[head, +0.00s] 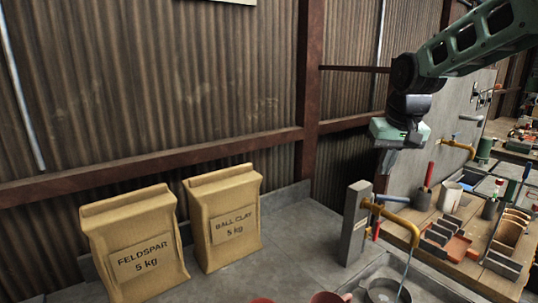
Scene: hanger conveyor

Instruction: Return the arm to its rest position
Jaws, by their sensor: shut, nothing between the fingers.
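My gripper (390,160) hangs at the end of my green and black arm in the upper right of the head view. It points down and is shut, with nothing held. It is in the air, above and a little right of the grey post with the brass tap (400,222). The arm reaches in from the top right corner.
Two paper bags, feldspar (140,250) and ball clay (225,220), stand on the grey counter (290,240) at left. A sink (385,290) lies below the tap. A crowded wooden bench (450,250) with tools and blocks is at right. A corrugated wall stands behind.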

